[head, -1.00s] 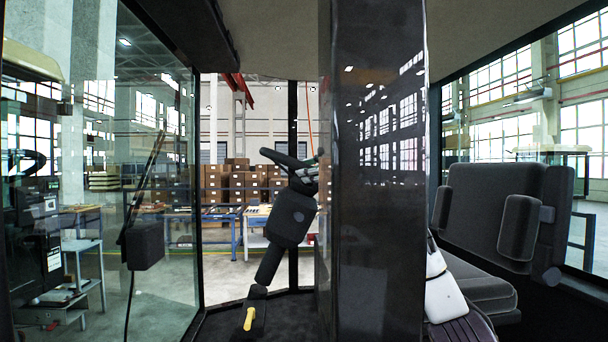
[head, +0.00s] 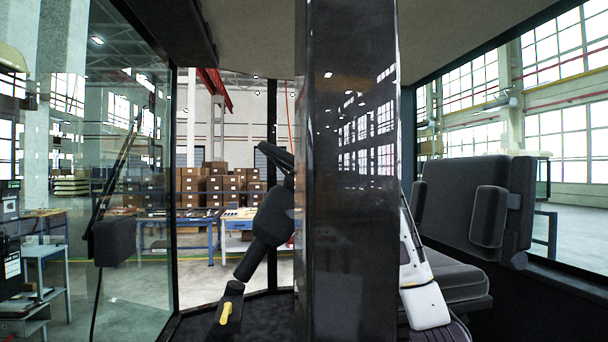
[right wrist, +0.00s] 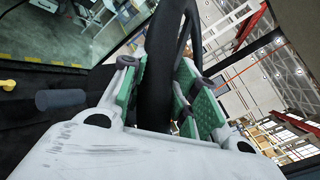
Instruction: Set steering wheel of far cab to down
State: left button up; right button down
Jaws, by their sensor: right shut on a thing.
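The steering wheel (head: 274,160) is black and partly hidden behind the dark cab pillar. Its column (head: 268,222) leans up to the right from a base with a yellow lever (head: 225,312). In the right wrist view the black wheel rim (right wrist: 158,85) runs between the green pads of my right gripper (right wrist: 166,80), which is shut on it. In the head view my white right arm shows beyond the pillar, while the right gripper itself is hidden there. My left gripper is in neither current view.
The dark pillar (head: 350,200) stands close in front of the cab opening. A dark seat (head: 455,272) with armrests is at the right. The glass door (head: 110,230) is at the left. Tables and stacked boxes (head: 212,185) stand outside beyond the cab.

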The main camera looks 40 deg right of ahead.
jog(key=shift+w+a+f, duration=0.2)
jog(key=shift+w+f, duration=0.05)
jog(key=shift+f, duration=0.4)
jog(key=shift+d, duration=0.1)
jog(key=c, duration=1.3)
grip_release()
jog(key=shift+s, duration=0.15)
jog(key=shift+o, duration=0.8)
jog(key=shift+s+d+r, duration=0.1)
jog(key=shift+s, duration=0.05)
jog(key=shift+s+d, duration=0.15)
jog(key=shift+d+r, duration=0.1)
jog(key=shift+d, duration=0.15)
jog(key=shift+a+r, duration=0.1)
jog(key=shift+s, duration=0.4)
pick_arm(q)
jog(key=shift+w+a+f, duration=0.1)
jog(key=shift+a+f, duration=0.05)
jog(key=shift+a, duration=0.35)
pick_arm(e)
jog(key=v, duration=1.1)
